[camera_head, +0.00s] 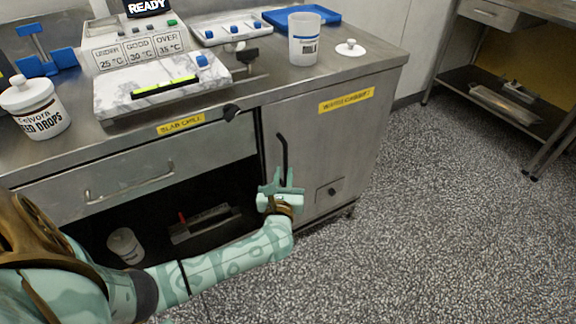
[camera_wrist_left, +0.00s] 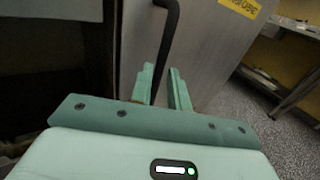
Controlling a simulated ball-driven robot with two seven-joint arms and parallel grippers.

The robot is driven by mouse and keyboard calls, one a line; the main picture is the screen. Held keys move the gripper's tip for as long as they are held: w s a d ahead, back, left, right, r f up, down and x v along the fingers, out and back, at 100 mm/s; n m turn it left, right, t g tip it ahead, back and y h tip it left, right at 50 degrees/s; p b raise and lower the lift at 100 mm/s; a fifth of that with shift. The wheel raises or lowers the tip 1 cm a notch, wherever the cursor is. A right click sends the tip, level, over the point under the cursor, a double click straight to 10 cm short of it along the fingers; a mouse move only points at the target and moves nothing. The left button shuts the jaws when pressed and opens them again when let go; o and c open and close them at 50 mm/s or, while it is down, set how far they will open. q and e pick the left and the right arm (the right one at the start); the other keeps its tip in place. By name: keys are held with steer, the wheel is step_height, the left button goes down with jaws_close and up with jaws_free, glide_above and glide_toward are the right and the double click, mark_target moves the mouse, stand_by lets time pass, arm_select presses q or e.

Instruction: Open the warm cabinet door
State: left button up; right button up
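The warm cabinet door (camera_head: 345,135) is a steel panel at the right end of the counter front. It looks closed, with a dark narrow gap along its left edge. Its black bar handle (camera_head: 283,150) stands upright near that edge. My left gripper (camera_head: 282,178) is open at the handle's lower part. In the left wrist view the handle (camera_wrist_left: 168,35) runs down between the two fingertips (camera_wrist_left: 162,78); contact cannot be told. The yellow label (camera_wrist_left: 240,7) on the door also shows there. My right gripper is not in view.
Left of the door are a drawer (camera_head: 125,172) and an open dark compartment holding a white tub (camera_head: 125,245). The speckled floor (camera_head: 450,220) right of the cabinet is clear.

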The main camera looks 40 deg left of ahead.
mark_target(285, 165)
arm_select(q)
steer(key=b+x, duration=0.1)
steer(key=x, duration=0.3)
steer(key=shift+w+f, duration=0.1)
steer(key=shift+w+a, duration=0.25)
steer(key=shift+w, duration=0.05)
jaws_close()
